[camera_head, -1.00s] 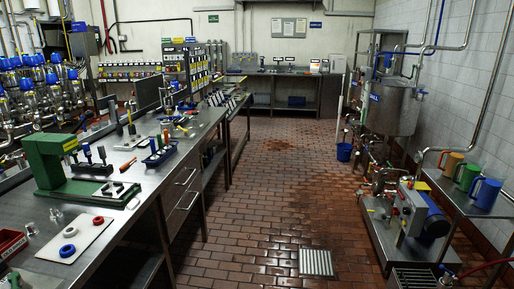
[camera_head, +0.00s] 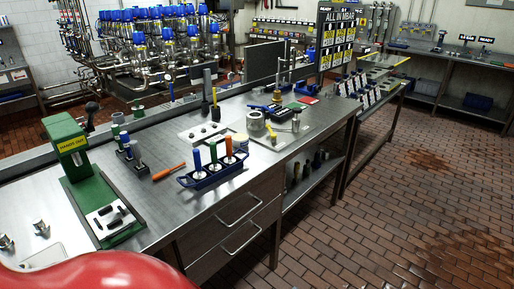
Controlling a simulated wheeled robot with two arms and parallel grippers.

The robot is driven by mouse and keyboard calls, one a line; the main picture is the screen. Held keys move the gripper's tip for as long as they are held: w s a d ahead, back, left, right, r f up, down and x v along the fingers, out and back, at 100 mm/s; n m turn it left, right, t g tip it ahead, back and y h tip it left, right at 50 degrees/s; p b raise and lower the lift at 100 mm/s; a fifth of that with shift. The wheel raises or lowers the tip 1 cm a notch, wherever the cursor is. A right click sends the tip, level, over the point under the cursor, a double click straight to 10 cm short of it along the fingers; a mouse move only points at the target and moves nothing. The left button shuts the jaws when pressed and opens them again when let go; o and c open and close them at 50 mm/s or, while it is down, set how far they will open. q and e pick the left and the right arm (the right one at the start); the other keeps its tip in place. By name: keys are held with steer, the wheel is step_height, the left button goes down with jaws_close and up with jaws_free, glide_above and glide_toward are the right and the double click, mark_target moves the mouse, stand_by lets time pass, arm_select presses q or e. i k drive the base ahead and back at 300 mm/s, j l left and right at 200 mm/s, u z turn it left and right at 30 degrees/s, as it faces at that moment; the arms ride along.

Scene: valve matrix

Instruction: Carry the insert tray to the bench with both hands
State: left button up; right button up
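The steel bench (camera_head: 150,215) runs from the lower left towards the middle. A small dark blue tray (camera_head: 208,179) stands on it near the front edge, with blue, green and orange upright pieces in it. A flat light plate (camera_head: 203,133) with small dark parts lies behind it. I cannot tell which of these, if either, is the insert tray. Neither of my grippers is in view.
A green press (camera_head: 85,185) stands on the bench at left, with an orange-handled tool (camera_head: 168,171) nearby. A large blurred red curved surface (camera_head: 100,273) covers the lower left corner; I cannot tell what it is. Brick floor (camera_head: 400,200) is clear at right.

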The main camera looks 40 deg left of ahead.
mark_target(332, 110)
steer(key=i+l+z, duration=0.1)
steer(key=i, duration=0.9)
steer(key=i+l, duration=0.15)
steer(key=i, duration=0.85)
steer(key=l+z, duration=0.05)
